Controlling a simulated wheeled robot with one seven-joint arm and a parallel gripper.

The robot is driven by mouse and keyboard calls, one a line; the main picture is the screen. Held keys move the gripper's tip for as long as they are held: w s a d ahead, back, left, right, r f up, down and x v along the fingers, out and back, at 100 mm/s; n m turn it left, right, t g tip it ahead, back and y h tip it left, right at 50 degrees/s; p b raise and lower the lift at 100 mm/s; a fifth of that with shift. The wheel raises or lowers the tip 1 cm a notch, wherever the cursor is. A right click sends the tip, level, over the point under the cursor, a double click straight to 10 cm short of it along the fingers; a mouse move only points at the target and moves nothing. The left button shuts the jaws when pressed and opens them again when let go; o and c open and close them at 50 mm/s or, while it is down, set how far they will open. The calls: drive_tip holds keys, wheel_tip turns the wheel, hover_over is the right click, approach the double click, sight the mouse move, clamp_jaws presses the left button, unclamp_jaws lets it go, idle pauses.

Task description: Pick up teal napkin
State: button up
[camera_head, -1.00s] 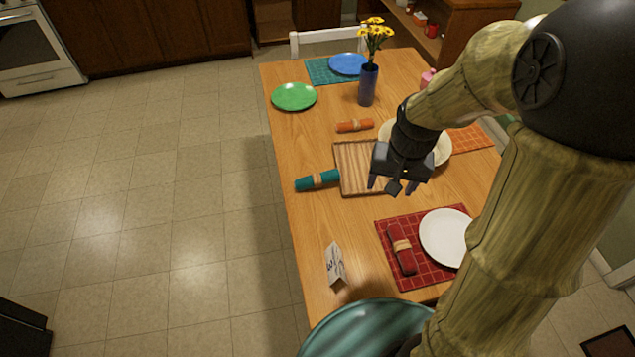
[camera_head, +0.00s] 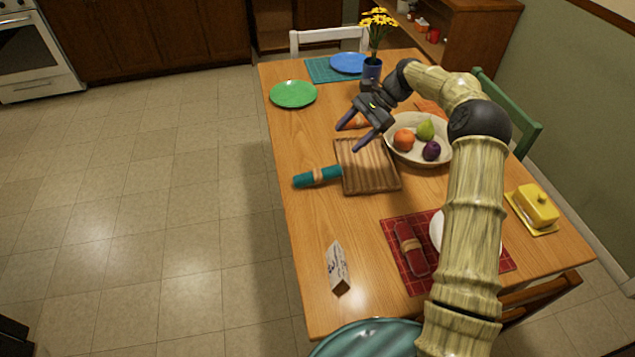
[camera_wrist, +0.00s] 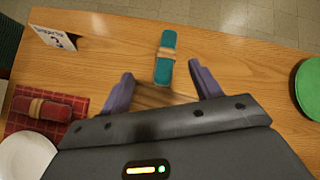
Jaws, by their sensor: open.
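The teal napkin (camera_head: 317,177) is rolled up with a tan band around its middle. It lies at the left edge of the wooden table, its right end against a ribbed wooden board (camera_head: 368,166). In the wrist view the napkin (camera_wrist: 165,64) is beyond and between my fingertips, apart from them. My gripper (camera_head: 353,138) is open and empty above the table, up and to the right of the napkin in the head view. Its two spread fingers also show in the wrist view (camera_wrist: 160,80), where the gripper body hides most of the board.
A fruit bowl (camera_head: 418,156) stands right of the board. A green plate (camera_head: 293,94) and a flower vase (camera_head: 372,70) are farther back. A red napkin (camera_head: 411,248) and a folded card (camera_head: 338,268) are nearer. Bare table lies between napkin and card.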

drive_tip(key=w+d+f+m+y+b, duration=0.3)
drive_tip(key=d+f+m+y, duration=0.1)
drive_tip(key=d, duration=0.5)
wheel_tip(320, 180, down, 3)
drive_tip(key=shift+w+d+r+m+y, duration=0.15)
drive_tip(key=shift+w+d+m+y, duration=0.1)
drive_tip(key=shift+d+m+y, duration=0.2)
drive_tip(key=shift+w+a, duration=0.1)
